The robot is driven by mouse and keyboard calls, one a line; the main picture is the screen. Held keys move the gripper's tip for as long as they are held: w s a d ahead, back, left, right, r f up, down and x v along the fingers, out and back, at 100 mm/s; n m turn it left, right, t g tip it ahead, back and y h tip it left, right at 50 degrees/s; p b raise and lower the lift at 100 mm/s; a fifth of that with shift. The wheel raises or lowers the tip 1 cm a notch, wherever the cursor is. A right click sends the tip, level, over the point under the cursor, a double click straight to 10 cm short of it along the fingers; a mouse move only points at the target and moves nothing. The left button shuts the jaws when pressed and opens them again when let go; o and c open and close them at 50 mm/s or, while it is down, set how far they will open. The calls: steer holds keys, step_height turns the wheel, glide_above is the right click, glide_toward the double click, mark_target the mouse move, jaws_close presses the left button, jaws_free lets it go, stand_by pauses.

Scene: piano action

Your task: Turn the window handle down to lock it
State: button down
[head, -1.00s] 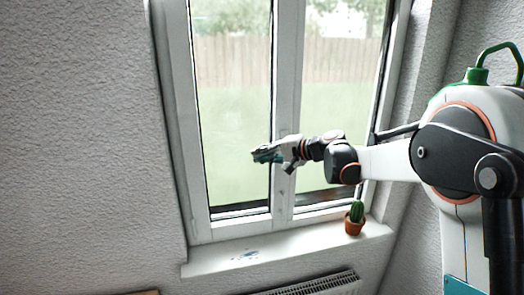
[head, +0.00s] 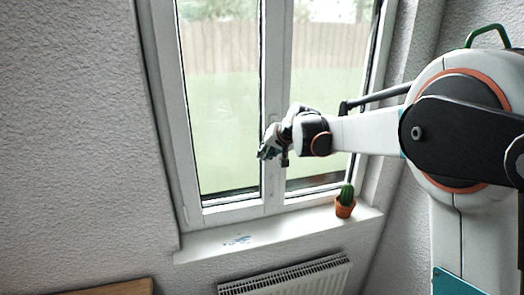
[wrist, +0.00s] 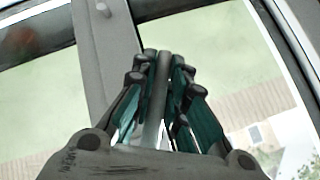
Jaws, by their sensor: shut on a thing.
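The window (head: 275,60) has a white frame and two tall panes with a mullion between them. My gripper (head: 264,153) is at the lower part of the mullion, its fingers pointing left and down. In the wrist view, the fingers (wrist: 157,75) are closed around a slim grey bar, the window handle (wrist: 156,95). The handle's lower part is hidden by the gripper's palm. In the head view, my gripper hides most of the handle, so its exact angle is hard to tell.
A potted cactus (head: 345,203) stands on the white sill (head: 290,232), below and right of my gripper. A radiator (head: 285,278) is under the sill. A wooden surface (head: 118,287) shows at the lower left. The sill's left part is clear apart from bluish marks.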

steer(key=shift+d+f+h, duration=0.2)
steer(key=shift+d+h, duration=0.1)
steer(key=shift+h, duration=0.1)
steer(key=c, duration=1.6)
jaws_free()
steer(key=shift+w, duration=0.1)
steer(key=v, duration=1.2)
steer(key=shift+f, duration=0.1)
